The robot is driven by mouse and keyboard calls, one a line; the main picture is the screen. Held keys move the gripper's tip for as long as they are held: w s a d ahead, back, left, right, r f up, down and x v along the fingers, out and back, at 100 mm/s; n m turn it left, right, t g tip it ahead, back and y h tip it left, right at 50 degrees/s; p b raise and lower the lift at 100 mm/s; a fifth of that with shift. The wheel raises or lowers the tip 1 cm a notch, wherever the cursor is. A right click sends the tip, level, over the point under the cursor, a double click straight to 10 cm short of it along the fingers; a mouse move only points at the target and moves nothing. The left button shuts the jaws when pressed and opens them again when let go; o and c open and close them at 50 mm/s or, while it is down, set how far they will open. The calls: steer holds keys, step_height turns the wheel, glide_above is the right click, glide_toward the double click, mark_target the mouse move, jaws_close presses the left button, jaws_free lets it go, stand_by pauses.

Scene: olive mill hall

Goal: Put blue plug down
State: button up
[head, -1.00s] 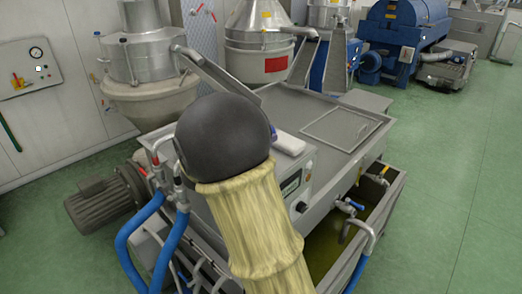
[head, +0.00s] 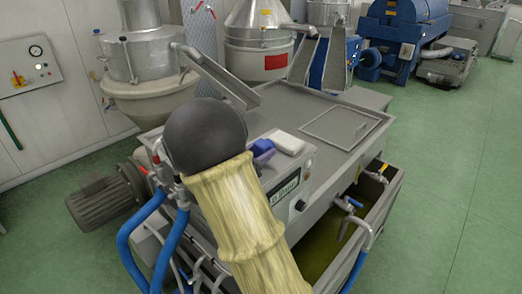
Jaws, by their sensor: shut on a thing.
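My arm, a dark ball joint with a pale ribbed sleeve, stands in the front middle of the head view and covers part of the machine.
A control panel (head: 285,190) faces front on the machine. Blue hoses (head: 130,240) and a motor (head: 103,202) are at the left. The machine top right of the white item is mostly clear.

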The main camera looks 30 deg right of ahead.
steer(key=shift+w+f, duration=0.1)
steer(key=shift+f, duration=0.3)
steer(key=shift+f+b, duration=0.25)
steer(key=shift+b, duration=0.2)
steer(key=o, duration=1.3)
